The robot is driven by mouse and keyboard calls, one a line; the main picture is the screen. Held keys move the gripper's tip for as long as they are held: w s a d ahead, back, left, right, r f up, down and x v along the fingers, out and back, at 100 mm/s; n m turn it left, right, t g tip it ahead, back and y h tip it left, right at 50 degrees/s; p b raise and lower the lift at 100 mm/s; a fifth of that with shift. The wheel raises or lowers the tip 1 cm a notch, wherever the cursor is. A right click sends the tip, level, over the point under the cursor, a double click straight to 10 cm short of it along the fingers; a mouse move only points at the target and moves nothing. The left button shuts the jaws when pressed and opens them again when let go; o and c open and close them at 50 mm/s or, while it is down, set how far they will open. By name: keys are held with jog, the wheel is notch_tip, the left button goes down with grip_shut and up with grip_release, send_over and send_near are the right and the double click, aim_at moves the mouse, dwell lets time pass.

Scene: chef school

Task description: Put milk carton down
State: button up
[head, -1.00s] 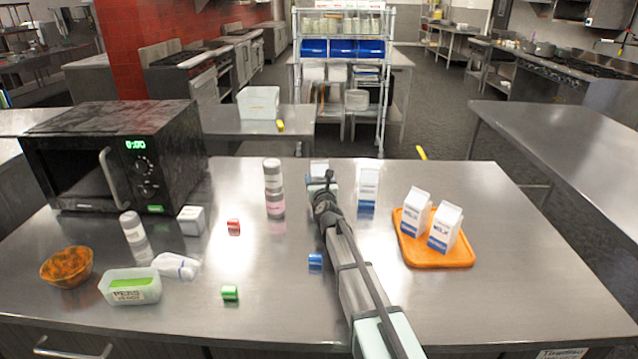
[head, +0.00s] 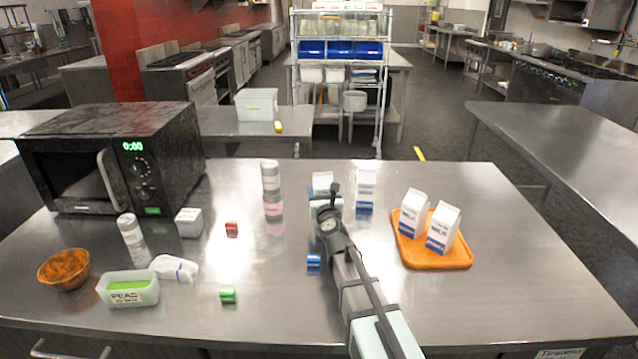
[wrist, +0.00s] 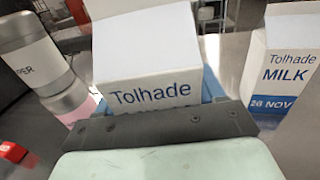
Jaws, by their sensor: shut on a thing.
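A white milk carton (head: 322,181) is held in my gripper (head: 323,202) near the back middle of the steel table. In the wrist view the held carton (wrist: 150,65) fills the middle, with "Tolhade" in blue on its face. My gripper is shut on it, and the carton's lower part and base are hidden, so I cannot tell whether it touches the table. A second milk carton (head: 366,188) stands just to its right, apart from it. Two more milk cartons (head: 412,212) (head: 443,229) stand upright on an orange tray (head: 440,262) at the right.
A pepper shaker (wrist: 35,55) stands on a pink-labelled one (wrist: 75,102), left of my gripper. A microwave (head: 115,155), white box (head: 188,221), bowl (head: 63,268) and peas container (head: 128,290) stand further left. The table's front right is clear.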

jog(key=s+d, duration=0.1)
jog(key=s, duration=0.6)
jog(key=w+d+r+m+h, duration=0.1)
jog(key=d+r, duration=0.7)
jog(key=d, duration=0.4)
jog(key=w+d+r+m+h, duration=0.1)
jog(key=d+r+h, duration=0.1)
jog(key=d+r, duration=0.7)
jog(key=w+d+f+n+g+y, duration=0.1)
jog(key=w+d+n+y, duration=0.15)
jog(key=d+y, duration=0.2)
jog(key=w+d+f+n+y, duration=0.1)
jog(key=d+n+y, duration=0.2)
jog(key=d, duration=0.2)
jog(key=shift+w+d+f+n+g+y, duration=0.15)
jog(key=shift+d+f+n+g+y, duration=0.6)
jog(key=shift+f, duration=2.05)
jog(key=shift+w+d+f+n+g+y, duration=0.2)
jog(key=shift+d+f+n+g+y, duration=0.55)
jog(key=shift+f, duration=2.1)
jog(key=shift+w+d+f+n+g+y, duration=0.2)
jog(key=shift+f+g+y, duration=0.6)
jog(key=shift+f, duration=2)
jog(key=shift+t+y, duration=0.25)
jog(key=shift+t, duration=0.05)
